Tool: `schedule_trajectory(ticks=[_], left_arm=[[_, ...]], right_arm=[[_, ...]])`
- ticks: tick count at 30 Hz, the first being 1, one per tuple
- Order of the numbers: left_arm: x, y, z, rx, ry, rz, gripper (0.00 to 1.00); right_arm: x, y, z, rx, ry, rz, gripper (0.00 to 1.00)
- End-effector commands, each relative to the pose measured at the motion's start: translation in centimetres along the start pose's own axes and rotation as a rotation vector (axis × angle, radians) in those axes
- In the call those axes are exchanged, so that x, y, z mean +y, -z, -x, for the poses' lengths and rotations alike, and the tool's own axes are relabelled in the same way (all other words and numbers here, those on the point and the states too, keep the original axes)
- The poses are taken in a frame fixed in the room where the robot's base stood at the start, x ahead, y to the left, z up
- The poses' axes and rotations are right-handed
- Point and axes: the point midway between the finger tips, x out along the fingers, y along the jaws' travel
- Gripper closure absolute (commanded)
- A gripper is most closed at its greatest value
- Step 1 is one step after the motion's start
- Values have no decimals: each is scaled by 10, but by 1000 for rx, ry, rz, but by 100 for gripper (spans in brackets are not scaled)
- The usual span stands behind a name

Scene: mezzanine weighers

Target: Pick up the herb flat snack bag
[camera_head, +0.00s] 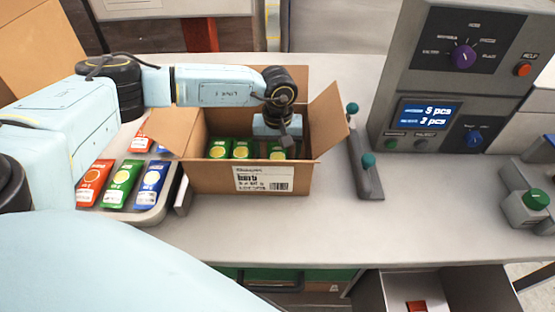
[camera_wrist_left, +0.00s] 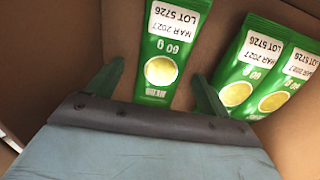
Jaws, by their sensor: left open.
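Several green herb snack bags stand in an open cardboard box, including one at the left (camera_head: 219,148), one in the middle (camera_head: 242,149) and one at the right (camera_head: 277,151). My left gripper (camera_head: 287,138) reaches down into the box at its right side. In the left wrist view the left gripper (camera_wrist_left: 158,92) is open, its two dark green fingers on either side of the lower end of one herb bag (camera_wrist_left: 165,68). Two more herb bags (camera_wrist_left: 258,75) lie to the right, outside the fingers. Contact with the bag cannot be told. My right gripper is not in view.
The cardboard box (camera_head: 210,178) has raised flaps on its sides. A tray (camera_head: 158,212) at its left holds red, green and blue bags. A rail with teal knobs (camera_head: 366,178) and a control console (camera_head: 440,85) stand to the right. The front counter is clear.

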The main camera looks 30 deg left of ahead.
Motion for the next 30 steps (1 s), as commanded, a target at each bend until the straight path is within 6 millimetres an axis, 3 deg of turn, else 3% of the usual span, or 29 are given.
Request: schedule_trajectory(ticks=[8, 18, 26, 30], left_arm=[[0, 0, -3, 0, 0, 0, 23], [0, 0, -3, 0, 0, 1, 67], [0, 0, 0, 1, -1, 1, 69], [0, 1, 16, 3, -2, 1, 69]], right_arm=[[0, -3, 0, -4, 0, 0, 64], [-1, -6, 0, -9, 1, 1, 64], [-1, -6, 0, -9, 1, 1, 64], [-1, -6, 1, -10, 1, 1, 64]])
